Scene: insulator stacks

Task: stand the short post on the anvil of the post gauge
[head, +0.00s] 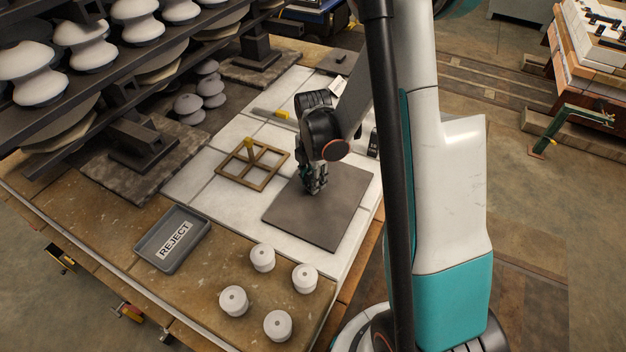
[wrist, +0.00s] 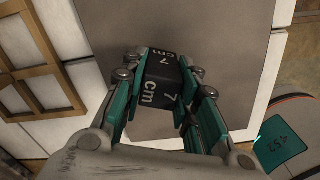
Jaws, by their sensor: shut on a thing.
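My gripper (head: 314,190) is low over the dark grey mat (head: 335,218) in the head view. In the wrist view my gripper (wrist: 163,88) is shut on a black block marked "7 cm" (wrist: 158,70), with a finger on each side. I cannot tell whether the block touches the mat (wrist: 130,25).
Several white insulators (head: 262,257) stand at the bench's front. A grey REJECT tray (head: 172,238) lies left of them. A yellow-ended tool (head: 280,115) lies behind the frame. A rack of insulators (head: 85,45) stands at the left. The mat's front part is clear.

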